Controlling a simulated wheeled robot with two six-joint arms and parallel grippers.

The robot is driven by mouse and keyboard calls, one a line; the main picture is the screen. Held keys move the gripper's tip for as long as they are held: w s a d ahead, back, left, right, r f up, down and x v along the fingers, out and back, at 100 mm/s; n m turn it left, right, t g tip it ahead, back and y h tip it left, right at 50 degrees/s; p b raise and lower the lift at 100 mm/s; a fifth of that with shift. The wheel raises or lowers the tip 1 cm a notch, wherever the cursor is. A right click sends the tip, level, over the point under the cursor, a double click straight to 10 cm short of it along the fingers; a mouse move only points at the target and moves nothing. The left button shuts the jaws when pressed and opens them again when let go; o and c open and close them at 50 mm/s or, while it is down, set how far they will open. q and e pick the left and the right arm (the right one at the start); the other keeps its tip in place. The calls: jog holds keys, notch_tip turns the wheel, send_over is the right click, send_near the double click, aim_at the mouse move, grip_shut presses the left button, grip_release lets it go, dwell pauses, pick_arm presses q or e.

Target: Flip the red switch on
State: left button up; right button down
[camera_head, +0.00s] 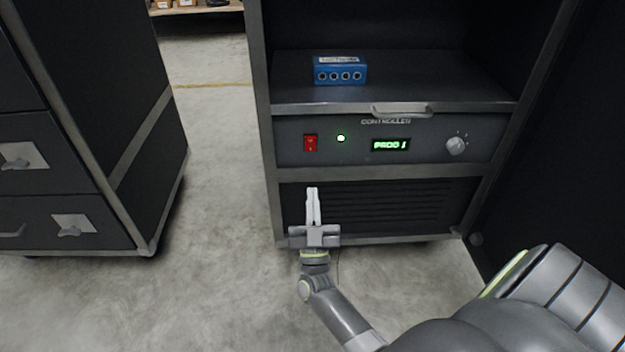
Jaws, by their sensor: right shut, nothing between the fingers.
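The red rocker switch (310,143) is set in the left part of the controller panel (290,151), in the head view. A lit green lamp (341,139) is just right of it, and a green display (391,145) reading "PROG 1" is further right. My right gripper (313,190) is shut and empty. Its fingers point up the picture, below the switch and apart from it, in front of the dark vented lower panel. My left gripper is not in view.
A blue box with round sockets (340,72) stands on the shelf above the panel. A handle (402,110) sticks out above the panel, and a knob (457,145) is at its right. A dark drawer cabinet (70,180) stands at left, with bare floor between.

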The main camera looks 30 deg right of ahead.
jog(key=shift+w+f+v, duration=0.15)
jog(key=shift+f+v, duration=0.05)
jog(key=shift+v, duration=0.95)
jog(key=shift+w+f+v, duration=0.15)
jog(key=shift+v, duration=1)
jog(key=shift+d, duration=0.15)
